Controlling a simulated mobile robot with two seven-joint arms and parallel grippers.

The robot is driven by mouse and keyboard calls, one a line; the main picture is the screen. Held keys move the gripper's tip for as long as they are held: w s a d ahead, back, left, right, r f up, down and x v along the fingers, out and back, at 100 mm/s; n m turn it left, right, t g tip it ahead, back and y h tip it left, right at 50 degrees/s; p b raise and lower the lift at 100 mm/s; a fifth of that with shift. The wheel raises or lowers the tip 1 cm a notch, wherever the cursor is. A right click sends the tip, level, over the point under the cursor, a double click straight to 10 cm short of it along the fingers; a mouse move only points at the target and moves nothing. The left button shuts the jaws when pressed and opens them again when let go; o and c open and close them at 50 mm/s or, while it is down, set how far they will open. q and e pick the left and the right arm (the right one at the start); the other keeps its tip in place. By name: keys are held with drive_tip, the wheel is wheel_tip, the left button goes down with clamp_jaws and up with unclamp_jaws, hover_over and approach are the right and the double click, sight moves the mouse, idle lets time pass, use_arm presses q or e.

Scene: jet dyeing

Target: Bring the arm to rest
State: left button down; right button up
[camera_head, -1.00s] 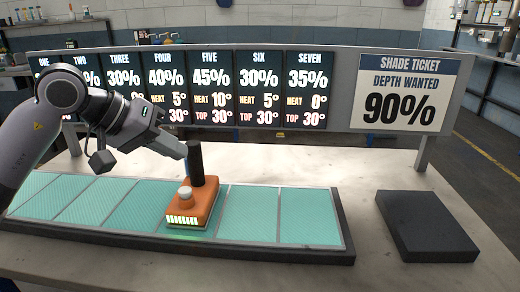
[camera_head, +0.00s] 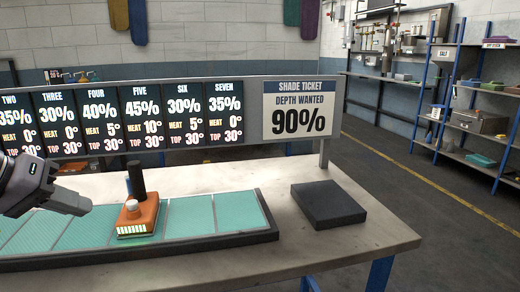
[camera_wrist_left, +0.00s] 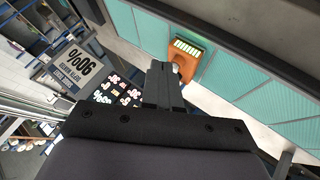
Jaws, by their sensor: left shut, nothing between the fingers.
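My left gripper (camera_head: 76,203) comes in from the left edge of the head view, shut and empty, held above the table to the left of the orange device. Its shut fingers (camera_wrist_left: 162,84) show in the left wrist view. The orange device (camera_head: 139,217), with a black upright handle, a pale knob and a lit bar row, stands on the teal-panelled tray (camera_head: 265,238). The device also shows in the left wrist view (camera_wrist_left: 187,58), beyond the fingertips. The right gripper is in neither view.
A board with numbered panels (camera_head: 139,115) and a shade ticket reading 90% (camera_head: 298,109) stands behind the tray. A black flat block (camera_head: 328,203) lies on the table (camera_head: 370,238) at the right. Blue shelving (camera_head: 470,120) stands at the far right.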

use_arm(q)
drive_tip(key=s+d+f+n+h+p, duration=0.1)
drive_tip(key=d+f+n+h+p, duration=0.1)
drive_tip(key=d+n+h, duration=0.7)
drive_tip(key=s+d+f+n+h+p, duration=0.15)
drive_tip(key=d+n+h, duration=0.35)
drive_tip(key=n, duration=0.5)
drive_tip(key=a+f+n+t+y+p, duration=0.1)
drive_tip(key=f+n+t+y, duration=0.3)
drive_tip(key=n, duration=0.7)
drive_tip(key=s+a+f+n+t+y+p, duration=0.1)
drive_tip(key=a+f+n+t+y+p, duration=0.3)
drive_tip(key=n, duration=0.7)
drive_tip(key=d+f+n+t+y+b, duration=0.15)
drive_tip(key=f+n+y, duration=0.4)
drive_tip(key=n, duration=0.65)
drive_tip(key=s+f+n+g+y+p, duration=0.2)
drive_tip(key=s+f+n+g, duration=0.4)
drive_tip(key=s+f+n, duration=0.8)
wheel_tip(320, 180, down, 3)
drive_tip(key=shift+a+r+n+g+y, duration=0.15)
drive_tip(key=shift+n+g+y, duration=0.25)
drive_tip(key=shift+y, duration=0.35)
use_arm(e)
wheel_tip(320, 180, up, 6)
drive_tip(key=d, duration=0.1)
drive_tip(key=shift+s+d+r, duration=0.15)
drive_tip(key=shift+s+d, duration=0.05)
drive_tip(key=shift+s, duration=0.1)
